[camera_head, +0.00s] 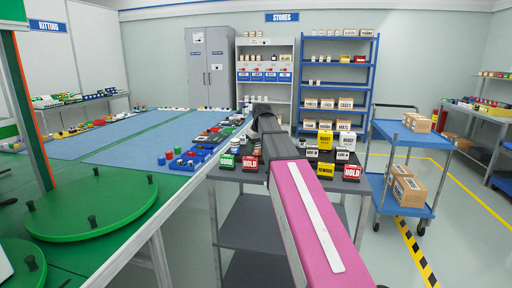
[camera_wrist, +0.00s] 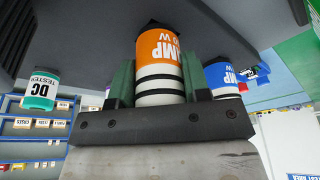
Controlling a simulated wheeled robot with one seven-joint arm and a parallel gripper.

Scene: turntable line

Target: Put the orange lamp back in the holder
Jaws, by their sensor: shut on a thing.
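The orange lamp (camera_wrist: 160,48), with white and black bands and upside-down lettering, is between the green fingers of my gripper (camera_wrist: 159,80) in the wrist view. The fingers are shut on its banded part. Its far end meets or overlaps a dark grey surface (camera_wrist: 90,28); I cannot tell whether they touch. A similar blue lamp (camera_wrist: 222,76) stands just right of it. No holder can be made out for certain. In the head view my pink arm reaches over a grey table (camera_head: 233,175), and the lamp and fingers are hidden.
A teal DC tester (camera_wrist: 42,90) is at left in the wrist view. Red HOLD blocks (camera_head: 352,173) and yellow blocks (camera_head: 325,170) stand on the grey table. A green turntable (camera_head: 90,212) is left, a blue cart (camera_head: 412,135) right. Floor between table and cart is clear.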

